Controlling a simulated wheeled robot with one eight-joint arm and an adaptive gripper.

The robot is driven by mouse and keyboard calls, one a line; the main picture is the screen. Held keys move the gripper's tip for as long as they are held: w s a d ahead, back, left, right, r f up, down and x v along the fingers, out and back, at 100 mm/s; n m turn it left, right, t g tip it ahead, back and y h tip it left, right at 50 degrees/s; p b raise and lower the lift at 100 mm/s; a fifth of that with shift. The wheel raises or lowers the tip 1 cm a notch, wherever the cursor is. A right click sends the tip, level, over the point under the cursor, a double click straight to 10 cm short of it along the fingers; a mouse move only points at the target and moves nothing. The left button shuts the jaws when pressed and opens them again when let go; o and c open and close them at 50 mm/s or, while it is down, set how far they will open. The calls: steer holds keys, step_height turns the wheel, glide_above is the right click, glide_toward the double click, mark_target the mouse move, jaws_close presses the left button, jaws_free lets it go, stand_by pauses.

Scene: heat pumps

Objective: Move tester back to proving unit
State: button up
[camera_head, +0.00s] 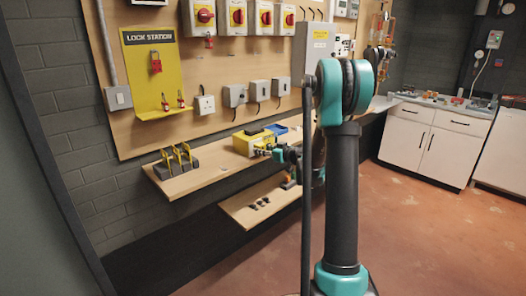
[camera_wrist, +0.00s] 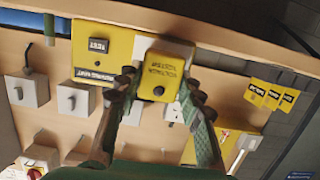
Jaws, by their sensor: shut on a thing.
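The tester (camera_wrist: 165,70) is a small yellow block with dark lettering and a round dark button. My gripper (camera_wrist: 157,92) is shut on it, one finger on each side in the wrist view. The proving unit (camera_wrist: 88,50) is a larger yellow box with a dark label, just behind and left of the tester in the wrist view. The tester overlaps part of it, and I cannot tell whether they touch. In the head view the proving unit (camera_head: 250,144) sits on the wooden shelf (camera_head: 205,178), with my gripper (camera_head: 274,153) at its right side. The tester cannot be made out there.
A dark holder with upright yellow tags (camera_head: 178,162) stands at the shelf's left end. A blue bin (camera_head: 277,129) is behind my gripper. Grey switch boxes (camera_head: 234,95) and the yellow lock station (camera_head: 150,70) are on the board above. A lower shelf (camera_head: 240,210) is underneath.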

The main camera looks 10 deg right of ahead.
steer(key=shift+w+a, duration=0.15)
steer(key=shift+w, duration=0.1)
stand_by(0.3)
steer(key=o, duration=1.2)
steer(key=shift+s, duration=0.1)
steer(key=shift+d+f+v, duration=0.1)
steer(key=shift+f+v, duration=0.35)
steer(key=shift+v, duration=1.8)
steer(key=shift+d+f+v, duration=0.1)
steer(key=shift+f+v, duration=0.35)
steer(key=shift+v, duration=1.85)
steer(key=shift+f+v, duration=0.4)
steer(key=shift+v, duration=1.85)
